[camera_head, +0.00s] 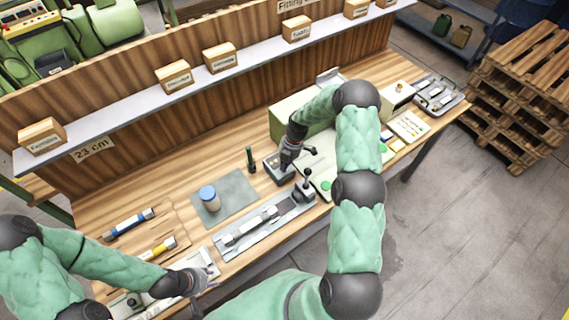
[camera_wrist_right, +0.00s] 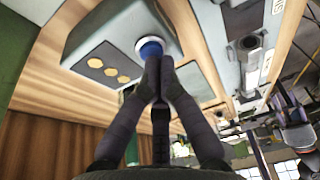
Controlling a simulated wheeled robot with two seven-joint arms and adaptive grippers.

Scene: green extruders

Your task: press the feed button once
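A grey box (camera_head: 277,170) stands on the workbench in the head view, and my right gripper (camera_head: 287,157) is over it. In the right wrist view the box (camera_wrist_right: 95,40) carries a round blue button (camera_wrist_right: 150,47) in a white ring; no label is readable, so I cannot confirm it is the feed button. My right gripper (camera_wrist_right: 157,66) is shut and empty, its fingertips overlapping the button's edge. I cannot tell whether they touch it. My left gripper (camera_head: 208,273) is low over the bench's front left; its fingers are too small to read.
A dark panel with gold dots (camera_wrist_right: 109,68) sits beside the button. On the bench are a blue-lidded jar (camera_head: 209,198), a dark green cylinder (camera_head: 250,158), a metal fixture with a lever (camera_head: 262,222) and blue and yellow tools. A long shelf (camera_head: 130,110) with small boxes runs behind.

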